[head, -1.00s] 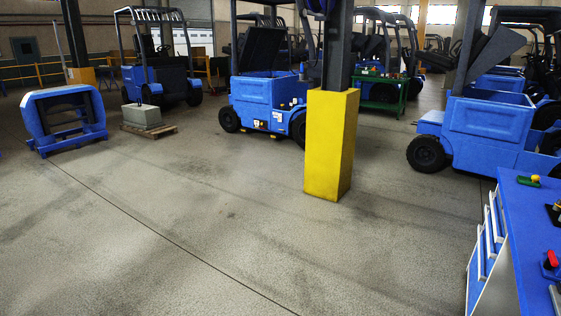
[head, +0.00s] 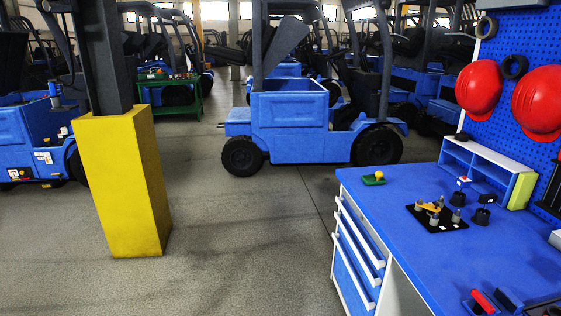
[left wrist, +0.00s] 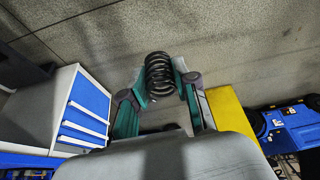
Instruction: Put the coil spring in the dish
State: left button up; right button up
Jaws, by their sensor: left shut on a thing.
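A dark coil spring (left wrist: 159,71) is held between the fingers of my left gripper (left wrist: 161,80) in the left wrist view. The teal-and-grey fingers are shut on its two sides, and floor shows behind it. Neither gripper shows in the head view, and my right gripper is in neither view. I cannot make out a dish for certain. A small green piece with a yellow knob (head: 374,178) lies on the far left corner of the blue workbench (head: 400,215).
The bench holds a black plate with several small parts (head: 437,214), a shelf unit (head: 475,168) and red-handled items (head: 483,302). Red helmets (head: 479,88) hang on a pegboard. A yellow pillar base (head: 120,185) stands left. Floor between pillar and bench is clear.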

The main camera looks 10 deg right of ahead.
aim_at(373, 180)
jog(key=i+z, duration=0.25)
jog(key=i, duration=0.2)
jog(key=i+z, duration=0.25)
jog(key=i, duration=0.15)
jog(key=i+j+z, duration=0.2)
jog(key=i, duration=0.2)
jog(key=i+j+z, duration=0.25)
jog(key=i, duration=0.15)
